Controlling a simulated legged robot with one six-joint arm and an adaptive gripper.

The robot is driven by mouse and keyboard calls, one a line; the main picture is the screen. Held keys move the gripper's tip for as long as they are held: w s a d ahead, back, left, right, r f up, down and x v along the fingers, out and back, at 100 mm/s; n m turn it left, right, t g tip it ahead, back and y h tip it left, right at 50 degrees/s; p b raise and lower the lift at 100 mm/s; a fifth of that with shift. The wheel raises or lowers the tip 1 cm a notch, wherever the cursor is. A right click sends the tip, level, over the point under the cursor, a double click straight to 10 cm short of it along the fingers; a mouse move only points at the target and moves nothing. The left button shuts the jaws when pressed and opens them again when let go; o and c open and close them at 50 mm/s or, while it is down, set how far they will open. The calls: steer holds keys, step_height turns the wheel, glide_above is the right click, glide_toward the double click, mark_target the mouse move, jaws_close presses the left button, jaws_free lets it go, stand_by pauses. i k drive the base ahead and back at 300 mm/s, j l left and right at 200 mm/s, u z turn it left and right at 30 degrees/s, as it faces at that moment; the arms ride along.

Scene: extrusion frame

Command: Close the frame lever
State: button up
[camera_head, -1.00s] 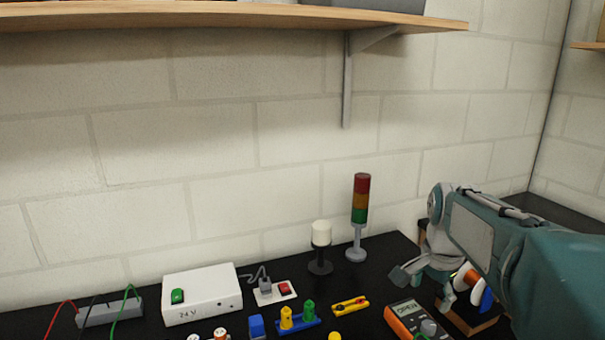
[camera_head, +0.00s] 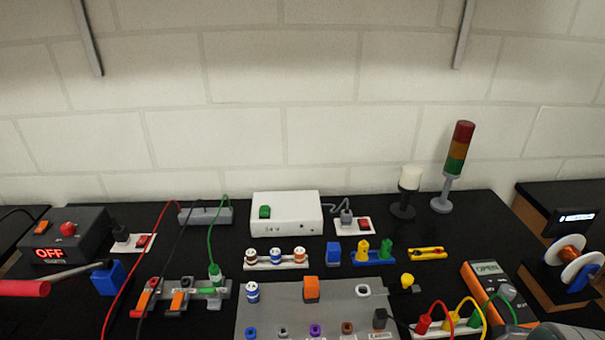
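No part is marked as the frame lever, so I cannot tell for sure which one it is. At the right edge stands a wooden-looking frame device (camera_head: 538,272) with a small lit display and a white and orange spool (camera_head: 570,250). Orange levers (camera_head: 179,301) sit on a grey terminal block (camera_head: 165,312) at the lower left. My gripper is out of view; only a pale rounded piece of my arm shows at the bottom right.
A red-handled rod (camera_head: 22,288) lies at the left near a control box (camera_head: 68,236) reading OFF. A grey panel (camera_head: 275,322) fills the front middle. An orange multimeter (camera_head: 490,290) and coloured leads are beside my arm. A signal tower (camera_head: 455,165) stands behind.

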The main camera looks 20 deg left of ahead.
mark_target(210, 290)
steer(key=l+u, duration=0.1)
steer(key=u, duration=0.55)
steer(key=k+j+u, duration=0.1)
steer(key=u, duration=0.35)
steer(key=j+u, duration=0.1)
steer(key=u, duration=0.4)
steer(key=i+l+u, duration=0.1)
steer(key=l, duration=0.25)
steer(key=l+u, duration=0.1)
steer(key=l, duration=0.25)
steer(key=i, duration=0.05)
